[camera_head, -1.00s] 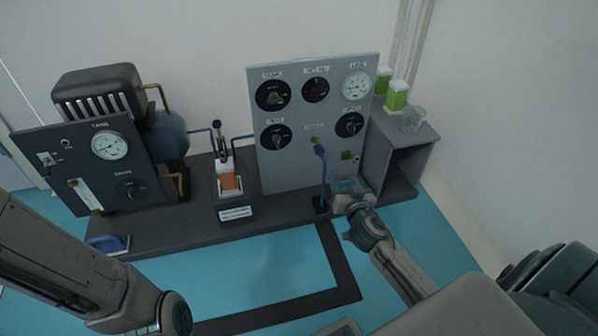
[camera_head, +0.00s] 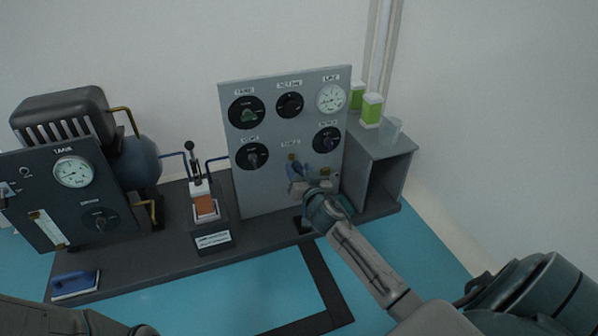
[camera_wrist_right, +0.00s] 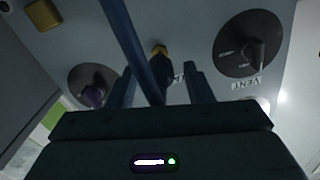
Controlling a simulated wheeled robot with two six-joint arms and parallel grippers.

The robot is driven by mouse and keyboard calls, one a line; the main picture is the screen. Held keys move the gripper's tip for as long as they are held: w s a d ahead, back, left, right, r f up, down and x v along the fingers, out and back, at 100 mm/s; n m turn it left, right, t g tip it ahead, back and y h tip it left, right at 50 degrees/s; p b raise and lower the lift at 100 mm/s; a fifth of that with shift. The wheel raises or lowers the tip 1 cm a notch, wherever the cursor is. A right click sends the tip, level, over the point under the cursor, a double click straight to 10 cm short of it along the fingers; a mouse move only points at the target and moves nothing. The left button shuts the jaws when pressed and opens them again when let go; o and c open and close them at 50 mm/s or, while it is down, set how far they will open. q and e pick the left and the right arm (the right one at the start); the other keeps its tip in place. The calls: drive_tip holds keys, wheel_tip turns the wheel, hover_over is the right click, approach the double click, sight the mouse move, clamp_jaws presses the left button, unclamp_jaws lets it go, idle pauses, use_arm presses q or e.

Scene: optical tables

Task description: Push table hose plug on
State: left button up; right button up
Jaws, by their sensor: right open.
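The grey upright panel (camera_head: 265,190) carries a small brass fitting (camera_head: 291,158) below its middle label. A blue hose (camera_head: 294,172) hangs just below this fitting, partly hidden by my right gripper. My right gripper (camera_head: 305,186) is open in front of the panel at the hose. In the right wrist view the open fingers (camera_wrist_right: 161,88) stand either side of the blue hose (camera_wrist_right: 138,48), with no clear grip on it. A brass-yellow fitting (camera_wrist_right: 158,52) shows just beyond the fingertips. Whether the hose end is seated on it I cannot tell. My left gripper is not in view.
Dials and a gauge (camera_head: 331,99) cover the panel, with a knob (camera_wrist_right: 247,45) close to the gripper. A grey side cabinet (camera_head: 381,165) with green containers (camera_head: 372,109) and a clear cup (camera_head: 391,130) stands to the right. A lever unit (camera_head: 204,205) stands left.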

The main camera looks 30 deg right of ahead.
sight(296, 163)
drive_tip(key=shift+w+d, duration=0.1)
drive_tip(key=shift+w, duration=0.25)
clamp_jaws()
drive_tip(key=x, duration=0.3)
drive_tip(key=shift+w+r+b, duration=0.1)
drive_tip(key=shift+b, duration=0.2)
drive_tip(key=shift+d, duration=0.1)
unclamp_jaws()
drive_tip(key=shift+w, duration=0.15)
